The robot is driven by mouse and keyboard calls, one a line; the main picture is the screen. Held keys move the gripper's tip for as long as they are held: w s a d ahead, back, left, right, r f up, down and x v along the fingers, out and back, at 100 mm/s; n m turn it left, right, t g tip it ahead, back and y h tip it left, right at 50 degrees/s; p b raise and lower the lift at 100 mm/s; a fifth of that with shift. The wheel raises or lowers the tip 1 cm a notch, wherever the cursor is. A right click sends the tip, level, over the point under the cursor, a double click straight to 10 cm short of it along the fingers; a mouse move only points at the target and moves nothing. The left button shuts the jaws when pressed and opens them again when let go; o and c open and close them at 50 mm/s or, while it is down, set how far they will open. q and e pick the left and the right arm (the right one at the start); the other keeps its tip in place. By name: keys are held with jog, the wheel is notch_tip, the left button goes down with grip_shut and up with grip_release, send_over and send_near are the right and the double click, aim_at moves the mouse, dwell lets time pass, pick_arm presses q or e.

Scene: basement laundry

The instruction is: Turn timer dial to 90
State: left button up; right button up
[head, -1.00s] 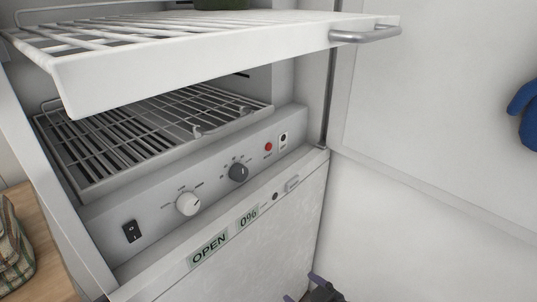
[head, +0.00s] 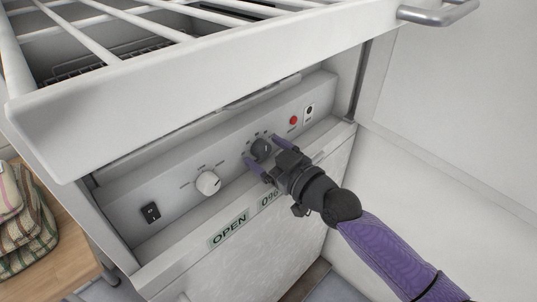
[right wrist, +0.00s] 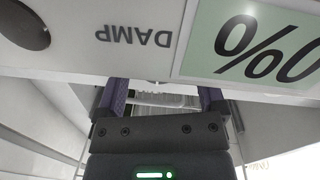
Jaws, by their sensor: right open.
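The timer dial (head: 261,149) is a dark round knob on the grey control panel, with small markings around it that are too small to read. A white knob (head: 208,183) sits to its left. My right gripper (head: 262,150) is open at the dark dial, one purple finger at its left and lower side and the other at its right. I cannot tell whether the fingers touch it. In the right wrist view, the two fingers (right wrist: 163,92) stand apart, and the dial cannot be made out. My left gripper is not in view.
A white pull-out rack (head: 190,85) juts out above the panel. A black switch (head: 150,212) and red light (head: 293,120) flank the knobs. Below are an OPEN label (head: 229,232) and a percent display (right wrist: 255,40). Striped cloth (head: 22,215) lies on a wooden top (head: 75,255).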

jog(key=shift+c, duration=0.8)
jog(key=c, duration=0.7)
grip_shut()
